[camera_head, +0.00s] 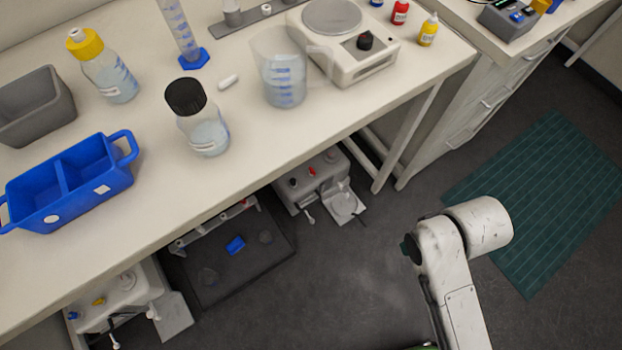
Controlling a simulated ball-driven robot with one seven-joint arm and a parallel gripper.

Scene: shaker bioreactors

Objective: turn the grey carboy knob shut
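I cannot make out a clear carboy or grey knob. Under the bench stands a pale unit (316,174) with a small red knob, a dark knob and a grey tray-like part (345,203) at its front right. A second pale unit (112,302) at the lower left has a yellow knob, a blue knob, a pale round cap and small lever-like parts on its front. Whether any knob is open or shut does not show. My white arm is at the lower right, over the floor and apart from both units; my gripper is not in view.
A dark tray (205,283) with a blue item lies between the units. The bench (260,150) overhangs them and bears bottles, a beaker (283,75), a hotplate (345,40) and a blue caddy (75,182). Bench legs stand right of the units. Open floor reaches a green mat (545,200).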

